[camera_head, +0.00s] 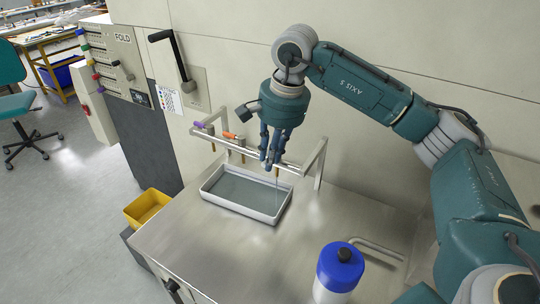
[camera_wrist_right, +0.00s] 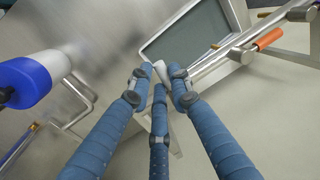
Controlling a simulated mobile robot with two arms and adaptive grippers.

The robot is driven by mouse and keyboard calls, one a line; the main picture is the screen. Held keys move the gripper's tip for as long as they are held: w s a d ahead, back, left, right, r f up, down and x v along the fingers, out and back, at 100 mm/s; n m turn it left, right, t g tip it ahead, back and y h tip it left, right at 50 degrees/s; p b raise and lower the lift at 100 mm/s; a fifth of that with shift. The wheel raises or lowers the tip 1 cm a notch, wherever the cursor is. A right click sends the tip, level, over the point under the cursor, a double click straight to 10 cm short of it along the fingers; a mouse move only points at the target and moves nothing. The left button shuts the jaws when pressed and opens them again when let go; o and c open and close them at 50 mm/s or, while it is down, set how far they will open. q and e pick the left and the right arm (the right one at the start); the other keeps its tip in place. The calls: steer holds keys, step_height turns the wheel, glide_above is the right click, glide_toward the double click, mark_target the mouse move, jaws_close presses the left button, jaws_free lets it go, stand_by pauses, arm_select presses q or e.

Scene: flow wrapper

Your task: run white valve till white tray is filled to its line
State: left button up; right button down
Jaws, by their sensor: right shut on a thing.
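The white tray (camera_head: 240,207) sits on the steel table under a pipe rack, with a flat grey-blue surface inside; I cannot make out its line or the exact level. A thin pale streak, like a stream, runs down into its right end below my right gripper (camera_head: 270,162). My right gripper is shut at the right part of the pipe. In the wrist view its fingers (camera_wrist_right: 166,84) close around the white valve handle (camera_wrist_right: 178,72), which is mostly hidden. The tray (camera_wrist_right: 240,15) also shows there, behind the fingertips. My left gripper is not in view.
A purple valve handle (camera_head: 198,124) and an orange one (camera_head: 229,135) are left along the pipe. A blue-and-white bottle (camera_head: 338,275) and a bent steel handle (camera_head: 378,249) are at the front right. A yellow bin (camera_head: 147,207) is beyond the table's left edge.

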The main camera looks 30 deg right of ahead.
steer(key=shift+w+r, duration=0.1)
steer(key=shift+r, duration=0.1)
steer(key=c, duration=1.6)
jaws_free()
steer(key=r, duration=0.4)
steer(key=s+r, duration=0.1)
steer(key=r, duration=0.2)
steer(key=s+d+r, duration=0.1)
steer(key=r, duration=0.3)
steer(key=shift+s+r, duration=0.2)
steer(key=shift+r, duration=0.15)
